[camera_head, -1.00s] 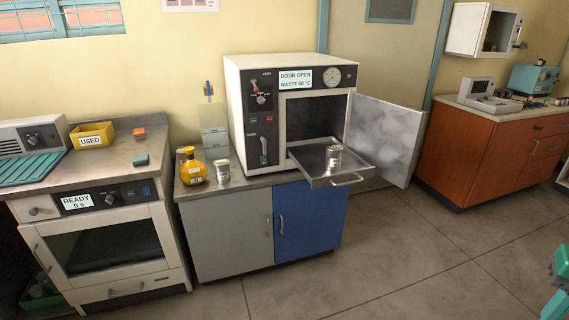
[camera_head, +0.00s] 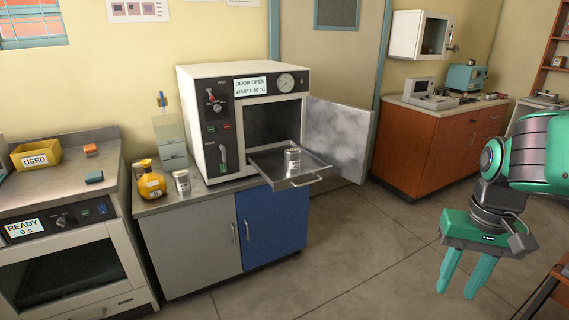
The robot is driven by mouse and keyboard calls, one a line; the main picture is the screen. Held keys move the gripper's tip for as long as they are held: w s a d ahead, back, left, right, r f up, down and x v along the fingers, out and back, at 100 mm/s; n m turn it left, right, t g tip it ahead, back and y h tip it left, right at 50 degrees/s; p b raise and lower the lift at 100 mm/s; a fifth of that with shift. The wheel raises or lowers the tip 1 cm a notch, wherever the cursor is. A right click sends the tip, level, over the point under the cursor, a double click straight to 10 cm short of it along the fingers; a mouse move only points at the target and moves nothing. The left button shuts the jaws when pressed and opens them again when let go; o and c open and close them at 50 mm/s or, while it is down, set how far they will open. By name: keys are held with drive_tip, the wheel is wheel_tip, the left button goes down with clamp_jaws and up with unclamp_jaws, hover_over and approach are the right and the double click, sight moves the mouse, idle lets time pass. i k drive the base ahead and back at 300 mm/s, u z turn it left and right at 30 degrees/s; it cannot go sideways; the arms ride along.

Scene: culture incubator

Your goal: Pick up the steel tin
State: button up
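One steel-coloured tin (camera_head: 292,160) stands upright on the pulled-out tray (camera_head: 262,167) of the white incubator. A second, similar tin (camera_head: 182,182), with a pale label, stands on the counter beside a yellow bottle. I cannot tell from the picture which one is the named steel tin. My gripper (camera_head: 459,286) is at the right, in front of the incubator and well apart from both tins. Its two green fingers point down with a gap between them, and nothing is held.
The incubator (camera_head: 205,130) reads "DOOR OPEN", and its door (camera_head: 338,140) is swung out right of the tray. The yellow bottle (camera_head: 151,182) stands left of the counter tin. A yellow "USED" bin (camera_head: 36,157) is at far left. Open floor (camera_head: 370,235) lies before the cabinets.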

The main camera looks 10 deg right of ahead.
sight(293, 154)
drive_tip(key=i, duration=1.45)
drive_tip(key=z, duration=0.05)
